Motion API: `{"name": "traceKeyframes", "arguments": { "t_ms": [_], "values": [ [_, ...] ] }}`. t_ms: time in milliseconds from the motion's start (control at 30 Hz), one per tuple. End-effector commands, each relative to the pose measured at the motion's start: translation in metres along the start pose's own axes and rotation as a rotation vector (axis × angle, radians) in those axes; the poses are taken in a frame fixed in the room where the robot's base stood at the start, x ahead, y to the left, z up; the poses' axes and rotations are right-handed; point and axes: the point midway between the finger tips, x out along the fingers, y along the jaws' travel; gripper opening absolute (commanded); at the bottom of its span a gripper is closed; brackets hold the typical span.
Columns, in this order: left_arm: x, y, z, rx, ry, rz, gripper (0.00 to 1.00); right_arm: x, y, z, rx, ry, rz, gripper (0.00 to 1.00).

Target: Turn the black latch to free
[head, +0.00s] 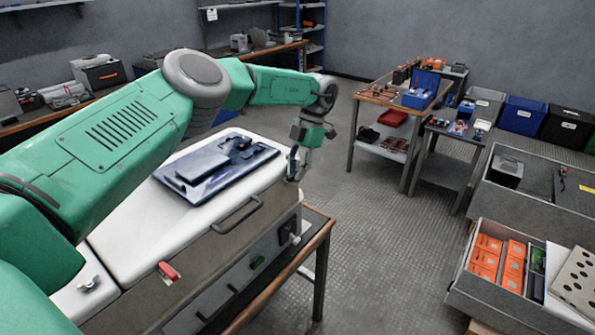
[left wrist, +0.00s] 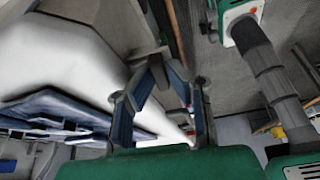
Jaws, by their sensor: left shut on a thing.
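My left arm reaches across a white-topped case (head: 150,235). My left gripper (head: 293,172) is low at the case's right end, beside the edge of the white top. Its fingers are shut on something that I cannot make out. In the left wrist view the gripper (left wrist: 172,105) has its fingers beside the white top (left wrist: 75,60). I cannot pick out the black latch clearly in either view; the gripper covers that corner. A red latch (head: 168,270) and a grey latch (head: 90,283) show along the case's front. My right gripper is not in view.
A dark blue panel (head: 215,165) lies on the white top. A grey handle (head: 236,215) stands out from the case front. The case rests on a table (head: 318,235). The floor (head: 375,240) to the right is clear, before a bin with orange boxes (head: 485,258).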

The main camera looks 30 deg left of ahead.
Motion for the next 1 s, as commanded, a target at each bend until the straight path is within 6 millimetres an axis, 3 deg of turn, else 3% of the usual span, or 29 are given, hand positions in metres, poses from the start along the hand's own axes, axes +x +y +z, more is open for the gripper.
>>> {"name": "traceKeyframes", "arguments": {
  "t_ms": [200,233,300,667,767,1000],
  "values": [
    [-0.004,0.003,0.001,-0.005,-0.011,0.003,0.0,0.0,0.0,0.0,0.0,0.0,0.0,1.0],
    [-0.004,0.003,0.001,-0.005,-0.011,0.003,0.16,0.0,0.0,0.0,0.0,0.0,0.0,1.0],
    [-0.004,0.003,0.001,-0.005,-0.01,0.003,0.32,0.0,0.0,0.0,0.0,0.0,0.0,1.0],
    [0.0,0.002,0.0,-0.002,-0.002,0.002,0.32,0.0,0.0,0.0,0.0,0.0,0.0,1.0],
    [0.0,0.002,0.0,-0.002,-0.001,0.003,0.62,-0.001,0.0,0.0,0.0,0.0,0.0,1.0],
    [-0.013,0.005,-0.006,-0.006,-0.002,0.004,0.62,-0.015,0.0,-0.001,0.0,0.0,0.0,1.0]
  ]
}}
